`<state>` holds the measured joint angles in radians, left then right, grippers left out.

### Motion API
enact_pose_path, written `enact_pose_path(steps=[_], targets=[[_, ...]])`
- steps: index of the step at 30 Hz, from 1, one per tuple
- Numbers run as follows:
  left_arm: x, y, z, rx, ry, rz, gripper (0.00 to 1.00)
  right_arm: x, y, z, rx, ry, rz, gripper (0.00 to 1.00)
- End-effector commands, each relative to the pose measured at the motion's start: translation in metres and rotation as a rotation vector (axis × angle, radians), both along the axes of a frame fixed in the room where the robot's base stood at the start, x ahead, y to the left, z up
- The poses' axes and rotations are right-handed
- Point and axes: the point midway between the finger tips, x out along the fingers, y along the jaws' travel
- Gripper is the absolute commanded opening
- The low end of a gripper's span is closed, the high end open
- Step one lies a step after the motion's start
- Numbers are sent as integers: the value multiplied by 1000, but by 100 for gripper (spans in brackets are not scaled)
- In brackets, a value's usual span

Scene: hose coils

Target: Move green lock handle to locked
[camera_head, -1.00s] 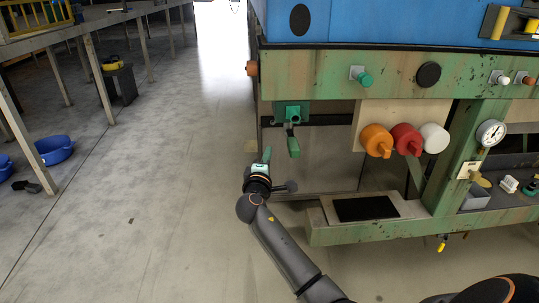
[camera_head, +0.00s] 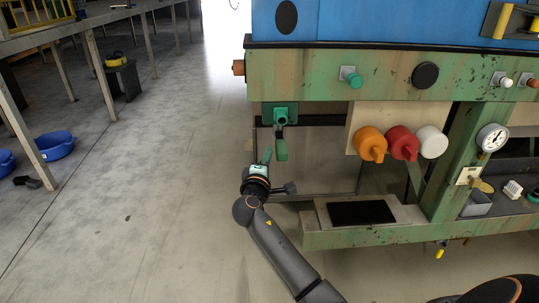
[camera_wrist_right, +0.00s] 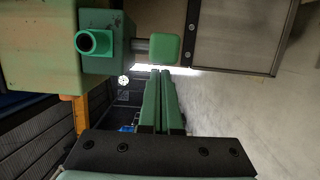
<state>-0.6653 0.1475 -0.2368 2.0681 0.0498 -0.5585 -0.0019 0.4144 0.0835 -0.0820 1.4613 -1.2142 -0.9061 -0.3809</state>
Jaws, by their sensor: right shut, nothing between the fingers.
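The green lock handle (camera_head: 281,150) hangs down from a green lock block (camera_head: 280,115) under the left end of the machine's green beam. In the right wrist view the handle's green end (camera_wrist_right: 165,47) sticks out sideways on a short rod from the block (camera_wrist_right: 108,42). My right gripper (camera_head: 267,155) is just left of the handle's lower end in the head view. Its green fingers (camera_wrist_right: 160,75) are together and empty, with the tips close to the handle's end. I cannot tell whether they touch it. My left gripper is not in view.
Orange, red and white knobs (camera_head: 403,143) sit right of the handle. A teal knob (camera_head: 351,77) and a black disc (camera_head: 425,75) are on the beam above. A ledge with a black pad (camera_head: 361,212) is lower right. The floor (camera_head: 150,210) to the left is mostly clear.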

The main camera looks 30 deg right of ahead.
Motion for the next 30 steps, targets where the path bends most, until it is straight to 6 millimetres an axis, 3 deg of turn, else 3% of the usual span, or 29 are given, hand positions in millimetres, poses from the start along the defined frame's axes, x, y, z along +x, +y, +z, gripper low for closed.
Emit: enact_pose_path(steps=[30], targets=[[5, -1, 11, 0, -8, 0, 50, -8, -6, 1, -1, 1, 68, 0]])
